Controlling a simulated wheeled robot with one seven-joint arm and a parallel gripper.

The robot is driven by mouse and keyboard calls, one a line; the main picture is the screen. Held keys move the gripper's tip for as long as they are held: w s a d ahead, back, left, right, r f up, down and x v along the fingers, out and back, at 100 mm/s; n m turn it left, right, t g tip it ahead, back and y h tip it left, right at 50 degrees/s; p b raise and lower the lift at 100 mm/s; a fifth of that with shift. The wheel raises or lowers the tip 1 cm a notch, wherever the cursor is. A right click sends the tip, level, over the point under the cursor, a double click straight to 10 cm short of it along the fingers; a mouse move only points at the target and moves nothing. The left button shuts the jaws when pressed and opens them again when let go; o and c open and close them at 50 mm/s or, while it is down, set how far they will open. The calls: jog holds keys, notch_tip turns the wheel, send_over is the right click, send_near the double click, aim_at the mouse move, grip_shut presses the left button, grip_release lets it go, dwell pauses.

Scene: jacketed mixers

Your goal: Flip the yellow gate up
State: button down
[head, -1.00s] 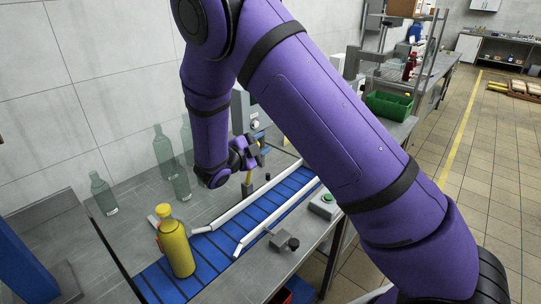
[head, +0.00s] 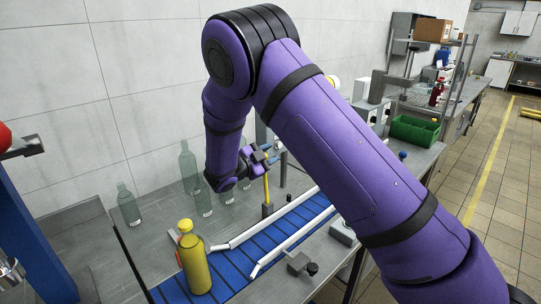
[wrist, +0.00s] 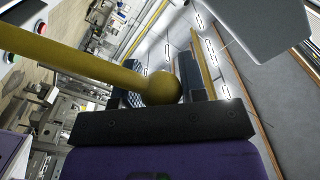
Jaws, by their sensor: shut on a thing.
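The yellow gate shows in the head view as a thin yellow bar (head: 266,190) standing close to upright by the far side of the blue conveyor (head: 232,262). Its upper end is at my gripper (head: 265,158). In the wrist view the yellow bar (wrist: 70,65) comes in from the left and ends in a round knob (wrist: 163,87) between the two dark fingers of my gripper (wrist: 167,88). My gripper is shut on this knob end.
A yellow bottle (head: 194,258) stands on the near end of the conveyor. Several clear green bottles (head: 188,167) stand along the wall on the left. White guide rails (head: 290,245) line the conveyor. A green bin (head: 414,130) stands at the back right.

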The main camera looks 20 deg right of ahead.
jog(key=shift+w+a+f+t, duration=0.15)
jog(key=shift+a+f+t, duration=0.1)
jog(key=shift+a+t, duration=0.05)
jog(key=c, duration=0.9)
grip_release()
jog(key=shift+w+f, duration=0.1)
jog(key=shift+o, duration=0.5)
jog(key=shift+w, duration=0.1)
jog(key=shift+a, duration=0.1)
jog(key=v, duration=1)
jog(key=shift+s+a+r, duration=0.15)
jog(key=shift+s+r, duration=0.05)
jog(key=shift+s, duration=0.05)
